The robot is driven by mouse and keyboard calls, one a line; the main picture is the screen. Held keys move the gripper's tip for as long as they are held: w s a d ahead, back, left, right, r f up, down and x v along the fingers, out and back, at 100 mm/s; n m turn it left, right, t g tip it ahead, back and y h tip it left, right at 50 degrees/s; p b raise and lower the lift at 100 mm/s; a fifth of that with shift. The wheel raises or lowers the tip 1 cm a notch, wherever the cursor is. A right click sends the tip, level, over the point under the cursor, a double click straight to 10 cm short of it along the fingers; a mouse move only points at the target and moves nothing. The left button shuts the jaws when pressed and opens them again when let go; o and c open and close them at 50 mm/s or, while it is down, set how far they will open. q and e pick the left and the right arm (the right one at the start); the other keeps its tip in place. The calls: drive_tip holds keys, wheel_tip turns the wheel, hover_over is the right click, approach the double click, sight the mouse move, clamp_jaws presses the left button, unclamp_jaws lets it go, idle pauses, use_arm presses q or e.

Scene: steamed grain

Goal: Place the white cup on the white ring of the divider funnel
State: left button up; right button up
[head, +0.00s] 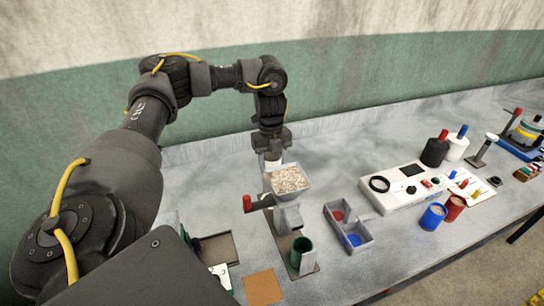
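My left gripper (272,149) points down at the back of the bench, just behind the grain-filled grey hopper (290,180). A small white thing (273,158) shows directly under its fingers. It may be the white cup, but it is partly hidden, and I cannot tell whether the fingers are closed on it. I cannot clearly make out the divider funnel or its white ring. A grey two-compartment tray (364,244) with red and blue inside stands in front of the hopper, to its right. My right gripper is not in view.
A crank with a red knob (247,203) juts left beside the hopper. A green cup (302,252) stands in front. To the right are a white panel device (405,203), blue (433,217) and red (454,209) cups, and black (435,152) and white (457,148) canisters.

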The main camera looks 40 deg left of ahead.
use_arm(q)
wheel_tip(320, 180, down, 6)
drive_tip(key=shift+w+a+f+b, duration=0.1)
drive_tip(key=shift+b, duration=0.2)
drive_tip(key=shift+f, duration=2.7)
drive_tip(key=shift+f, duration=0.1)
drive_tip(key=o, duration=1)
drive_tip(key=shift+o, duration=0.2)
drive_tip(key=r, duration=0.8)
drive_tip(key=a+r, duration=0.1)
drive_tip(key=r, duration=0.3)
drive_tip(key=shift+w+a+r+p, duration=0.1)
drive_tip(key=shift+w+p, duration=0.2)
drive_tip(key=shift+p, duration=0.05)
